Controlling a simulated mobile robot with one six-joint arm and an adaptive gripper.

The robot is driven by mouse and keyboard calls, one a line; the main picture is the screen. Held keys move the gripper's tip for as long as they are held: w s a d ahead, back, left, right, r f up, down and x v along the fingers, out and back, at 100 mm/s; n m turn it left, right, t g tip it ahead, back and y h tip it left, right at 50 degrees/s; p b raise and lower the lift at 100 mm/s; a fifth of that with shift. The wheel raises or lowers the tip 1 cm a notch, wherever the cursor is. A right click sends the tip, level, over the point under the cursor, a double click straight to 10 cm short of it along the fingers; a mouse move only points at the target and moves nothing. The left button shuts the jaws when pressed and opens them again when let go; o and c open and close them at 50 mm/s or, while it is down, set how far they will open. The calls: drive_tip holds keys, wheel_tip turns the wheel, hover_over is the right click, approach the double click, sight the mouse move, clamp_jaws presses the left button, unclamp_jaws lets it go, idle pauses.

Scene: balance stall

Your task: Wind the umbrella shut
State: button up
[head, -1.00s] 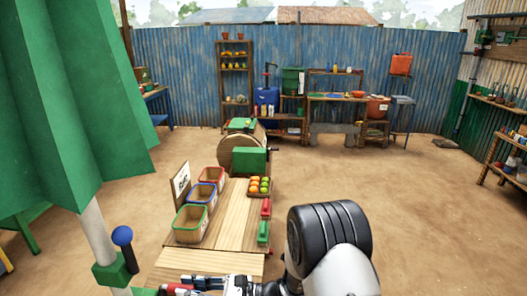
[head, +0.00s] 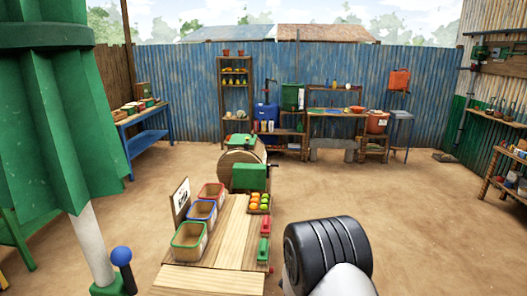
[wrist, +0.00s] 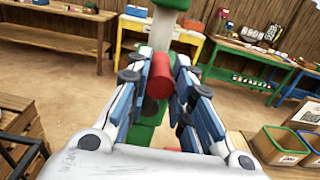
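The green umbrella canopy (head: 60,120) hangs at the left of the head view, its folds drooping partway in around the white pole (head: 92,240). On the pole sits a green housing (head: 113,287) with a blue-knobbed lever (head: 121,257). In the wrist view, a red cylindrical crank grip (wrist: 160,76) stands in front of the green housing and the pale pole (wrist: 161,28). My gripper (wrist: 161,78) has its fingers close on both sides of the red grip and appears shut on it. The gripper is outside the head view.
A wooden counter (head: 240,230) with several bins, such as the green-rimmed bin (head: 189,240), stands right of the pole. A green drum machine (head: 245,160) is behind it. A blue bench (head: 148,138) stands at the back left. Open dirt floor lies to the right.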

drive_tip(key=o, duration=0.3)
drive_tip(key=shift+d, duration=0.2)
drive_tip(key=shift+o, duration=0.8)
drive_tip(key=shift+d, duration=0.4)
drive_tip(key=d, duration=0.7)
drive_tip(key=shift+s+d, duration=0.4)
drive_tip(key=shift+r, duration=0.1)
